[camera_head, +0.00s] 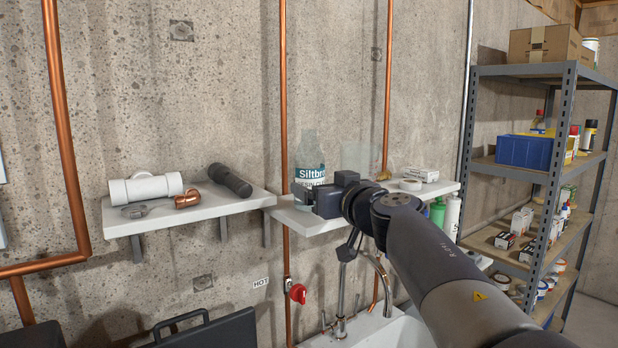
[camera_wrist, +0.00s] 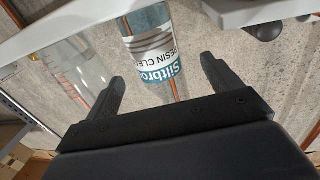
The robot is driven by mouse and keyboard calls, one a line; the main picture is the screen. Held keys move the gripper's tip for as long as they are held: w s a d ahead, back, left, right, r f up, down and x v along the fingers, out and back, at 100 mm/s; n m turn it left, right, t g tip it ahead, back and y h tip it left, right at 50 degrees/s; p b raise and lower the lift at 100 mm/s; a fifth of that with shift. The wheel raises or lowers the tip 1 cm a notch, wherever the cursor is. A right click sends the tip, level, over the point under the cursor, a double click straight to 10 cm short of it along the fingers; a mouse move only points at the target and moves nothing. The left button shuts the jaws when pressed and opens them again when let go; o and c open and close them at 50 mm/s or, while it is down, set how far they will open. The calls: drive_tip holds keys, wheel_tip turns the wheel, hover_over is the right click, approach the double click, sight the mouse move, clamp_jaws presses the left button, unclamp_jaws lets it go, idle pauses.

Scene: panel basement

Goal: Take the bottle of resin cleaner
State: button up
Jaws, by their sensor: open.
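The bottle of resin cleaner (camera_head: 308,162) is clear with a teal and white label reading "Siltbro". It stands upright on the right wall shelf, and my gripper hides part of its lower body in the head view. In the wrist view the bottle (camera_wrist: 152,48) shows its label, with "RESIN CLEA" legible, just beyond and between my fingertips. My gripper (camera_wrist: 162,75) is open and empty, with one finger on each side of the bottle's line. In the head view my gripper (camera_head: 306,197) is right at the bottle; I cannot tell whether it touches.
A clear vessel (camera_wrist: 78,72) stands beside the bottle. A copper pipe (camera_head: 284,120) runs up behind the bottle. A tap (camera_head: 378,280) and sink lie below.

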sight(316, 181)
drive_tip(key=shift+d+f+x, duration=0.1)
drive_tip(key=shift+d+x, duration=0.05)
drive_tip(key=shift+x, duration=1.75)
drive_tip(key=shift+d+f+x, duration=0.1)
drive_tip(key=shift+f+x, duration=0.05)
drive_tip(key=shift+x, duration=1.8)
drive_tip(key=shift+w, duration=0.1)
drive_tip(key=shift+c, duration=0.5)
drive_tip(key=c, duration=1.1)
drive_tip(key=shift+r, duration=0.2)
